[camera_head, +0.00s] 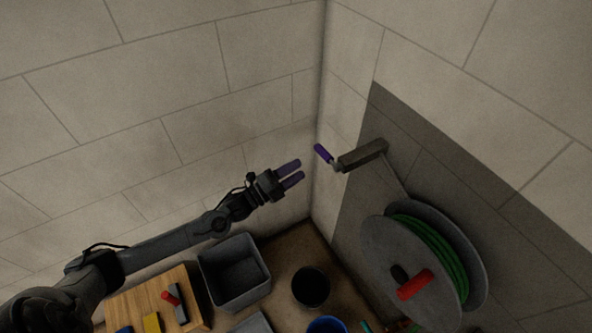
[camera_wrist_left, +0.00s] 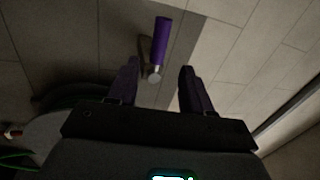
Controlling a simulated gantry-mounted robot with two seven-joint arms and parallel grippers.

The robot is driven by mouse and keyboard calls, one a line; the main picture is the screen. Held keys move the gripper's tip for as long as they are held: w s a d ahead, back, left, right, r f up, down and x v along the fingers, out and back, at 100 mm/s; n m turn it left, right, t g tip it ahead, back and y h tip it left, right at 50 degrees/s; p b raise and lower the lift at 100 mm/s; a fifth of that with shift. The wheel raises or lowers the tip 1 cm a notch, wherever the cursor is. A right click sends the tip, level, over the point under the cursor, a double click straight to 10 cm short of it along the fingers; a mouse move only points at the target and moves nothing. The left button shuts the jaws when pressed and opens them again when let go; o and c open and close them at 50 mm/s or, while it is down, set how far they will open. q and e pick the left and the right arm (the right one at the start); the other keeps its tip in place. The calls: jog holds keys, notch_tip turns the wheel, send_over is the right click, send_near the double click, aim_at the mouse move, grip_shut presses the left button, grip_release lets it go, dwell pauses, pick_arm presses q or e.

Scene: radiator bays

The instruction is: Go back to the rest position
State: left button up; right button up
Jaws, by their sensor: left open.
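My left gripper (camera_head: 290,173) reaches in from the left in the head view, with purple fingers spread and nothing between them. It is in front of the wall corner, left of a purple handle (camera_head: 323,154) and apart from it. The handle sits on a metal bracket (camera_head: 362,155) fixed to the right wall. In the left wrist view, the open fingers of the left gripper (camera_wrist_left: 160,88) frame the purple handle (camera_wrist_left: 162,42), which lies beyond them. My right gripper does not show.
A reel of green hose (camera_head: 425,265) with a red handle (camera_head: 414,285) hangs on the right wall. Below the arm are a grey bin (camera_head: 262,292), a dark round container (camera_head: 310,288), a blue bucket (camera_head: 327,325) and a wooden table (camera_head: 135,300) with tools.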

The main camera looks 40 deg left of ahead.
pick_arm(q)
jog(key=shift+f, duration=0.1)
jog(key=s+d+f+n+g+y, duration=0.1)
jog(key=s+d+f+n+y, duration=0.1)
jog(key=s+d+f+n, duration=0.3)
jog(key=s+d+f+n+g+y, duration=0.25)
jog(key=s+d+n, duration=0.25)
jog(key=s+d, duration=0.25)
jog(key=s+n+g+y, duration=0.2)
jog(key=s+n+g, duration=0.85)
jog(key=s, duration=0.65)
notch_tip(320, 180, up, 27)
jog(key=m+g+p, duration=0.1)
jog(key=p, duration=2.5)
jog(key=shift+s+d+p, duration=0.15)
jog(key=shift+d+p, duration=0.25)
jog(key=shift+d, duration=0.05)
